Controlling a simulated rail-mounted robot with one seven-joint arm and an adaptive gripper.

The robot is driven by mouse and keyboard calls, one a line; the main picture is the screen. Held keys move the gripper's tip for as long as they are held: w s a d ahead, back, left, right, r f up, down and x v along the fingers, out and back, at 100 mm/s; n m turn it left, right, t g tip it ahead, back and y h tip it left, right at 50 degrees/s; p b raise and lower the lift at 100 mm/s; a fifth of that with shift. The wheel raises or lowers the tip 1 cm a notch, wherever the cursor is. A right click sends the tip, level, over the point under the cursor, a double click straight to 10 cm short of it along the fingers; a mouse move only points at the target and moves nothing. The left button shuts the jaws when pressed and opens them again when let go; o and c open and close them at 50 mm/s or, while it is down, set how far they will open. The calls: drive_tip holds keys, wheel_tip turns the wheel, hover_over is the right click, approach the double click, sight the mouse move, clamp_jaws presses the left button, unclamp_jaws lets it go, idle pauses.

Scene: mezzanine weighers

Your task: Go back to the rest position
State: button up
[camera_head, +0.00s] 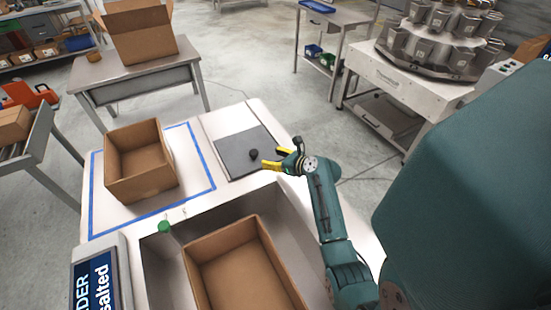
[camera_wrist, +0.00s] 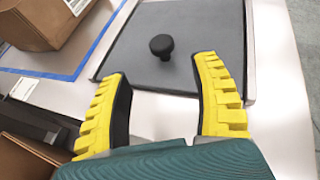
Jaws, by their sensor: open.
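My gripper (camera_head: 272,158) has yellow ribbed fingers and stands above the white bench near the grey plate (camera_head: 236,150). In the wrist view my gripper (camera_wrist: 165,88) is open, with nothing between its fingers. A black round knob (camera_wrist: 162,46) stands on the grey plate, beyond the fingertips in the wrist view. The knob (camera_head: 254,154) also shows just left of the fingertips in the head view. My arm reaches in from the lower right of the head view.
An open cardboard box (camera_head: 117,189) stands inside a blue-taped outline at the left. Another open box (camera_head: 281,262) sits in the bench recess, with a green-topped item (camera_head: 164,227) near it. A sign (camera_head: 98,285) stands at the front left. Open floor lies behind the bench.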

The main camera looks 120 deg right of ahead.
drive_tip(key=shift+v, duration=0.95)
drive_tip(key=shift+d, duration=0.1)
